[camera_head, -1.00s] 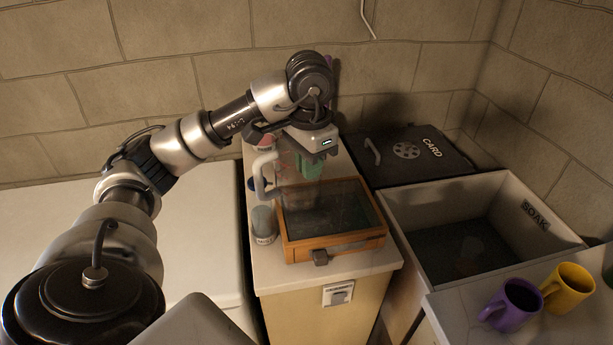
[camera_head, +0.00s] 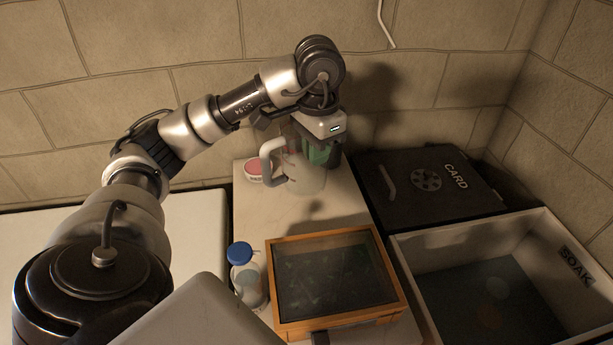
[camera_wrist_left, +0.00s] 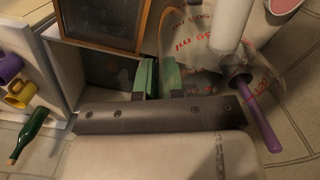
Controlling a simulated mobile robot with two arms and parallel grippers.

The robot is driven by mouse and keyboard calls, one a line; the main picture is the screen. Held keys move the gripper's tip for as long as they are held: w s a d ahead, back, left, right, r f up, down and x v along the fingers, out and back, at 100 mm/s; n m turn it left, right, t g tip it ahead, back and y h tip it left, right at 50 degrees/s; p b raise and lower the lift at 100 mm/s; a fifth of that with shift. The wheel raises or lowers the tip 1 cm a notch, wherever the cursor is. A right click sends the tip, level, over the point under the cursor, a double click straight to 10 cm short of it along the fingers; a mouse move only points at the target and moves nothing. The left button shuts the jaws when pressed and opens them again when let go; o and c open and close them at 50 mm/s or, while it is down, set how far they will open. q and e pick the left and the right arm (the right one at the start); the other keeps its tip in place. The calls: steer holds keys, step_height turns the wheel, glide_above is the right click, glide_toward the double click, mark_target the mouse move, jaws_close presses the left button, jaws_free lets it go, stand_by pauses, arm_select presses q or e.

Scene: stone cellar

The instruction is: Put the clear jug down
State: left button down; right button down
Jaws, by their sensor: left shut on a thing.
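The clear jug (camera_head: 304,177) has a pale grey handle (camera_head: 270,162) on its left. It looks upright over the back part of the narrow counter (camera_head: 350,208), behind the wooden case; a shadow falls on the counter in front of it. I cannot tell whether its base touches the counter. My left gripper (camera_head: 320,155), with green finger pads, is shut on the jug's right side. The left wrist view shows the jug's clear wall with red lettering (camera_wrist_left: 190,42) beside the pads of my left gripper (camera_wrist_left: 159,80). My right gripper is not in view.
A glass-topped wooden case (camera_head: 335,275) and a blue-capped jar (camera_head: 246,275) stand in front. A pink-lidded tub (camera_head: 253,169) is left of the jug. The dark CARD box (camera_head: 425,185) and SOAK basin (camera_head: 450,235) lie to the right. A purple-handled tool (camera_wrist_left: 259,118) shows near the jug.

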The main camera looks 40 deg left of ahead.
mark_target(316, 169)
arm_select(q)
steer(key=shift+w+a+f+b, duration=0.25)
steer(key=shift+w+f, duration=0.05)
steer(key=shift+f, duration=0.2)
steer(key=shift+w+a+f+b, duration=0.2)
steer(key=shift+w+f, duration=0.05)
steer(key=shift+f, duration=0.2)
steer(key=shift+s+d+f+b, duration=0.25)
steer(key=shift+f+b, duration=0.1)
steer(key=shift+f, duration=0.2)
steer(key=shift+s+f, duration=0.1)
steer(key=shift+f, duration=0.8)
step_height(316, 169, down, 13)
steer(key=shift+r+p, duration=0.15)
steer(key=shift+p, duration=0.3)
steer(key=c, duration=1.2)
jaws_free()
steer(key=shift+a+r, duration=0.1)
steer(key=shift+c, duration=0.2)
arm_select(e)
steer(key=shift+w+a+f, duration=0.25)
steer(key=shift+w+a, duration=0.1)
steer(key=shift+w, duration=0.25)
